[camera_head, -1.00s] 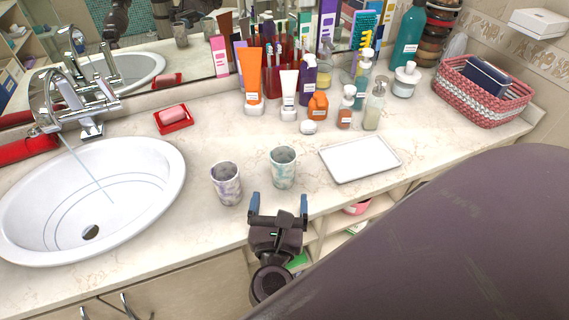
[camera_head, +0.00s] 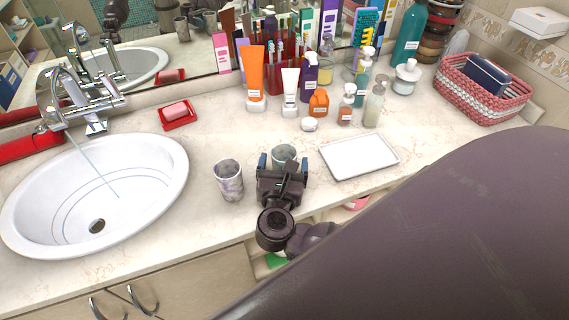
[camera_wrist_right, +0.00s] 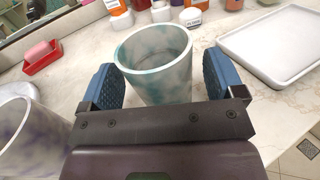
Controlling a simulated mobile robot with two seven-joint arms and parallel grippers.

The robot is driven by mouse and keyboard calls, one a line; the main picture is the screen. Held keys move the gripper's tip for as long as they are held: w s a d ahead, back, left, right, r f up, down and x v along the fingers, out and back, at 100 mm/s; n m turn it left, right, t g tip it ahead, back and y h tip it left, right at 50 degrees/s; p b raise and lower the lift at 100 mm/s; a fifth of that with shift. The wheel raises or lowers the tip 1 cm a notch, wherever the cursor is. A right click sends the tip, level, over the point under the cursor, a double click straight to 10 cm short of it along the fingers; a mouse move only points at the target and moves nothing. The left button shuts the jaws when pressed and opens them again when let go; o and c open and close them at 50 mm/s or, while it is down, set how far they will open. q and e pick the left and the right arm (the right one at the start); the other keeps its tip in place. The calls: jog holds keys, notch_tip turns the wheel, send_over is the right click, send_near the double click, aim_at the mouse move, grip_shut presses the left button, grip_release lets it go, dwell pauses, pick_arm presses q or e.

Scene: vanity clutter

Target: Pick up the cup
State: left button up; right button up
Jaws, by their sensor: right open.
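A teal-and-white marbled cup (camera_head: 284,153) stands upright on the counter, partly hidden behind my right gripper (camera_head: 283,162) in the head view. In the right wrist view the same cup (camera_wrist_right: 156,62) stands between the two blue finger pads of the open right gripper (camera_wrist_right: 165,88), with a small gap at the right pad. A second cup, marbled purple and white (camera_head: 229,181), stands upright just left of it. That purple cup also shows at the left edge of the right wrist view (camera_wrist_right: 28,135). My left gripper is not in view.
A white rectangular tray (camera_head: 359,156) lies right of the cups. The sink (camera_head: 150,190) is to the left, with a red soap dish (camera_head: 178,121) behind. Bottles and tubes, including an orange tube (camera_head: 255,72), line the mirror. A woven basket (camera_head: 480,100) stands far right.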

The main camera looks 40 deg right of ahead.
jog(key=shift+w+d, duration=0.3)
jog(key=shift+w, duration=0.05)
jog(key=c, duration=1.1)
jog(key=shift+o, duration=0.2)
jog(key=shift+r, duration=0.1)
